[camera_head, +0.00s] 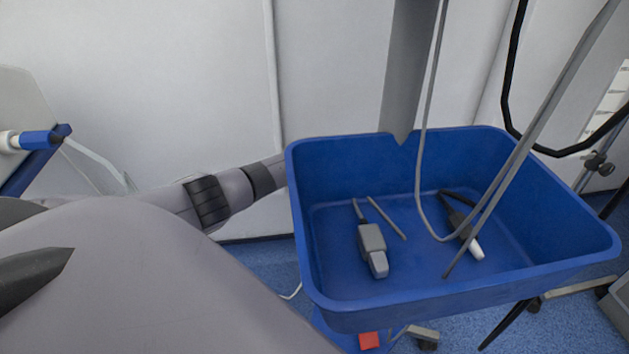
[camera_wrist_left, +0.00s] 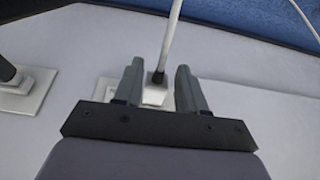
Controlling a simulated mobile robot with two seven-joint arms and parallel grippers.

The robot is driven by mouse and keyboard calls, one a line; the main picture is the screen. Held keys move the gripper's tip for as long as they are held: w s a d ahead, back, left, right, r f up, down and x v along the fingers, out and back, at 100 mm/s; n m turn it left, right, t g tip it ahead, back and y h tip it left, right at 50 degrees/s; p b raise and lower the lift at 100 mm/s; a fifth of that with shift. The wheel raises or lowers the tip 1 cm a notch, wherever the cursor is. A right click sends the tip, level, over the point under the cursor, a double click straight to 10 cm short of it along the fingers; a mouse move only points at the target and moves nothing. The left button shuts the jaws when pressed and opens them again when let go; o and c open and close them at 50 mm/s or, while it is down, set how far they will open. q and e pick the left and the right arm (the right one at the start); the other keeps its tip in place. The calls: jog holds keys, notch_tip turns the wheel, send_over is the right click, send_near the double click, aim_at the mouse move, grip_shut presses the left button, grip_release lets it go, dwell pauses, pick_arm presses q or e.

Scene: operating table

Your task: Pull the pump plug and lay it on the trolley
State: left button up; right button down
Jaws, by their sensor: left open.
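In the left wrist view, a plug (camera_wrist_left: 155,95) with a whitish body and dark collar sits against a pale surface, with a light grey cable rising from it. I take it as the pump plug. My left gripper (camera_wrist_left: 160,82) is open, one finger on each side of it; I cannot tell whether either touches. In the head view my left forearm reaches behind the blue tray, and the gripper and this plug are hidden. The deep blue tray (camera_head: 470,290), apparently the trolley's top, stands at right. My right gripper is not seen.
Inside the tray lie a grey connector (camera_head: 372,247) and a dark connector with a white tip (camera_head: 465,232), with cables. Grey cables and a grey post (camera_head: 405,60) cross over the tray. The left wrist view shows another white socket plate (camera_wrist_left: 35,92) at left.

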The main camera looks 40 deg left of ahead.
pick_arm(q)
grip_shut()
jog(key=shift+w+r, duration=0.1)
jog(key=shift+w+d+r+n+g, duration=0.1)
jog(key=shift+r+n+g, duration=0.05)
jog(key=shift+n+g, duration=0.2)
dwell(0.5)
jog(key=shift+s+d+p, duration=0.15)
jog(key=shift+s+p, duration=0.05)
jog(key=shift+p, duration=0.4)
jog(key=shift+s+d+p, duration=0.2)
jog(key=shift+d+p, duration=0.1)
jog(key=shift+p, duration=0.3)
